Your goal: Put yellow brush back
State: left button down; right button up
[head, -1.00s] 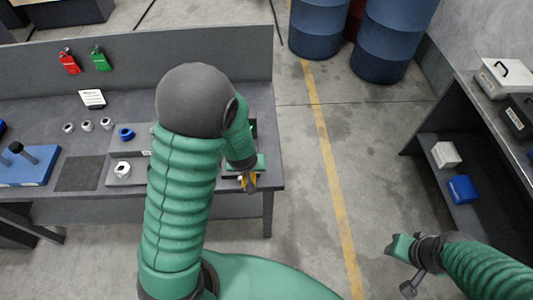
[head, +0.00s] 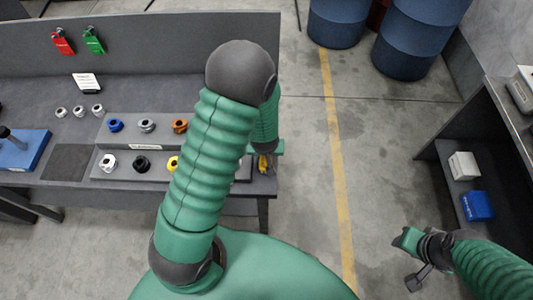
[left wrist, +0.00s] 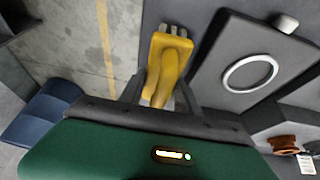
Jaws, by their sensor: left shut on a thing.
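The yellow brush (left wrist: 165,56) is between the two fingers of my left gripper (left wrist: 160,92), which is shut on it. In the left wrist view its yellow body points away from the palm, with several short grey prongs or tufts at the far end. In the head view a little of the brush (head: 263,165) shows below my left gripper (head: 264,155), at the right end of the grey bench (head: 60,98). Whether it touches the bench is unclear. My right gripper (head: 414,262) is low at the right, over the floor, away from the bench; its jaw opening is unclear.
A dark plate (left wrist: 222,48) with a white ring lies beside the brush in the left wrist view. A stepped rack (head: 103,132) holds several coloured nuts. Blue barrels (head: 405,45) stand at the back. A shelf (head: 455,195) with white and blue boxes stands right.

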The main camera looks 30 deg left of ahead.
pick_arm(q)
jog(key=shift+w+f, duration=0.35)
jog(key=shift+f, duration=0.3)
jog(key=shift+w+a+f, duration=0.1)
jog(key=shift+w+a, duration=0.05)
jog(key=shift+w, duration=0.05)
jog(key=c, duration=1.3)
grip_release()
jog(key=shift+s+a, duration=0.1)
jog(key=shift+s, duration=0.05)
jog(key=shift+o, duration=0.8)
jog(key=shift+s+a, duration=0.15)
jog(key=shift+s, duration=0.05)
